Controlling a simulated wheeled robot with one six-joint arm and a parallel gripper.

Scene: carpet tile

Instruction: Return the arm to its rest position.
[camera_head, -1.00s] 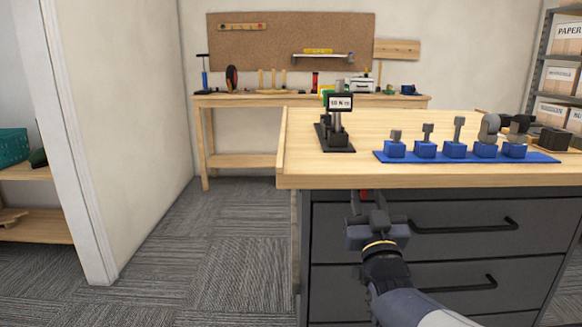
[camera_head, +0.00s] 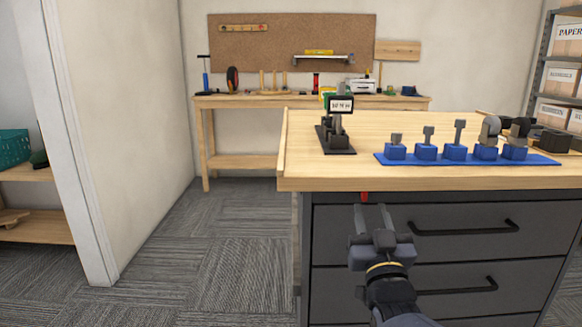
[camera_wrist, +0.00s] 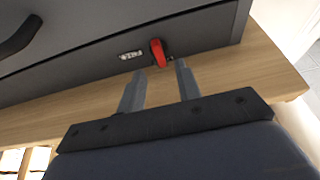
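My gripper (camera_head: 373,207) is in front of the dark drawer cabinet, just below the front edge of the wooden worktop, pointing up and away. Its two grey fingers stand apart with nothing between them; they also show spread in the wrist view (camera_wrist: 160,80). A red lever (camera_wrist: 158,53) on the cabinet front lies just beyond the fingertips in the wrist view. My forearm runs down out of the bottom of the head view.
The worktop (camera_head: 300,176) overhangs close above the gripper. Drawer handles (camera_head: 465,228) stick out to its right. A black stand with a small display (camera_head: 340,105) and a blue rack (camera_head: 465,158) of tools stand on top. Carpet (camera_head: 235,270) to the left is clear.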

